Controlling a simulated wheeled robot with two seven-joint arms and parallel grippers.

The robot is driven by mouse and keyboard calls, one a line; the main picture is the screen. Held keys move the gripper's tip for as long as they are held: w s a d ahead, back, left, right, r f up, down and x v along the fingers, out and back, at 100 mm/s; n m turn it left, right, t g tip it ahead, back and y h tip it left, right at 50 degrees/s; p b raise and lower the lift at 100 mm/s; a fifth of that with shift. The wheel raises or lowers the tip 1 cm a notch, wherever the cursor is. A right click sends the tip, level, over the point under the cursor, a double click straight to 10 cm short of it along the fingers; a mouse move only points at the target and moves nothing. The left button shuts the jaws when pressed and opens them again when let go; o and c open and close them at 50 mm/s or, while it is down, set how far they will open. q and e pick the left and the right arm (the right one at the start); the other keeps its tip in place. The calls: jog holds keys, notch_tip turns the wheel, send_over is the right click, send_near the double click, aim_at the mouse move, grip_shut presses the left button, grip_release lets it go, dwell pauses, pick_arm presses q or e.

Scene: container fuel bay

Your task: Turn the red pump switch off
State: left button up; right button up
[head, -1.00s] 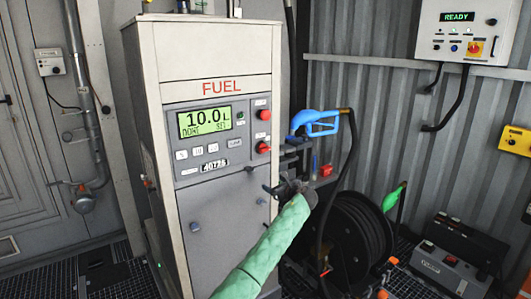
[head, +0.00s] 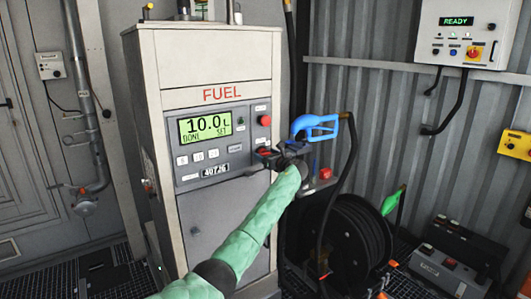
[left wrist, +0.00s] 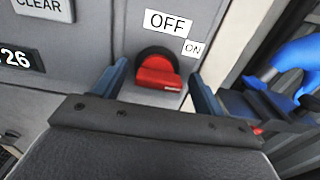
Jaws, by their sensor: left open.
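The red pump switch (left wrist: 158,72) sits on the grey pump panel, below an OFF label (left wrist: 168,22) and an ON label (left wrist: 193,48) to its upper right. Its red bar lies roughly crosswise, with a small white mark toward the right end. My left gripper (head: 267,154) is open, and its two blue-grey fingers stand left and right of the switch in the left wrist view. I see gaps between fingers and switch, and no clear contact. In the head view the gripper covers part of the switch (head: 262,142). My right gripper is not in view.
The fuel pump (head: 215,65) shows 10.0 L on its display (head: 205,127). A red button (head: 265,120) sits above the switch. A blue nozzle (head: 315,126) hangs close to the right of my gripper. A hose reel (head: 355,235) stands below it.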

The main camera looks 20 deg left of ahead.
pick_arm(q)
jog(key=shift+w+a, duration=0.3)
jog(key=shift+a, duration=0.1)
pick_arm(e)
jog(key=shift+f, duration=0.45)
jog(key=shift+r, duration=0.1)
pick_arm(q)
jog(key=shift+c, duration=1.3)
jog(key=c, duration=0.7)
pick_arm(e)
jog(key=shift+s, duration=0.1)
pick_arm(q)
jog(key=shift+f, duration=0.1)
